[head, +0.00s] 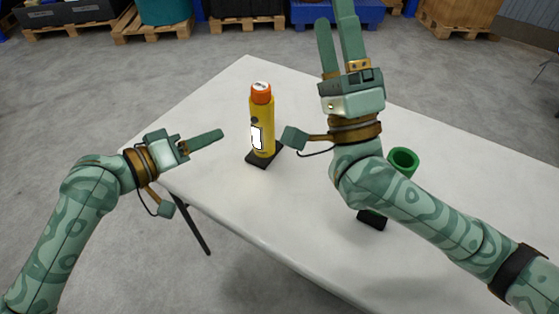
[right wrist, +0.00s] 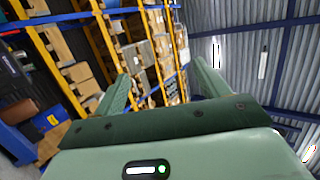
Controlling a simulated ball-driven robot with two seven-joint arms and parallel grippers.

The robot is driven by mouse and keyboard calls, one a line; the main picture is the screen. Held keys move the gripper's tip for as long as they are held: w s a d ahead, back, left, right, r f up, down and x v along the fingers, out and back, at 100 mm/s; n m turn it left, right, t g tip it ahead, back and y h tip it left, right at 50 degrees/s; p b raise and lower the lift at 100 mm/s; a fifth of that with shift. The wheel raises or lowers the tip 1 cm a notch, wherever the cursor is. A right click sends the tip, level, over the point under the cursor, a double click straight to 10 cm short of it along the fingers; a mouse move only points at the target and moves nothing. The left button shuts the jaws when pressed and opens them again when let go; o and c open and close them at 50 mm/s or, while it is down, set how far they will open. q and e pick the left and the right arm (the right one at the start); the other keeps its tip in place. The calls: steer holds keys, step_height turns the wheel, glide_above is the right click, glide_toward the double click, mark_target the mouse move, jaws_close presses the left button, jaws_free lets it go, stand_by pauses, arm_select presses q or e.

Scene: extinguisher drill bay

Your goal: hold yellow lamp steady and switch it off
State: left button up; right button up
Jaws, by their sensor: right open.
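The yellow lamp (head: 262,120) stands upright on a black base on the white table, with an orange top and a white label on its side. My left gripper (head: 218,134) is left of the lamp, apart from it, with its fingers pointing towards it. It shows edge-on, so its opening is hidden. My right gripper (head: 333,12) is raised above the table, right of the lamp, and its fingers point up and away. It is open and empty; the right wrist view also shows its two fingers apart (right wrist: 160,72).
A green hollow-topped object (head: 403,160) and a black block (head: 372,220) are partly hidden behind my right arm on the white table (head: 215,105). Pallets (head: 245,24) stand along the back. In the right wrist view, warehouse shelving (right wrist: 140,50) fills the background.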

step_height(320, 180, down, 5)
steer(key=w+m+g+h, duration=0.2)
steer(key=m+h, duration=0.6)
steer(key=m, duration=0.3)
steer(key=m+g+y, duration=0.2)
steer(key=m+g, duration=0.9)
steer(key=g, duration=0.1)
glide_toward(266, 137)
steer(key=x, duration=1.3)
steer(key=shift+r, duration=0.1)
arm_select(q)
steer(key=shift+c, duration=0.3)
arm_select(e)
steer(key=c, duration=1.4)
arm_select(q)
jaws_close()
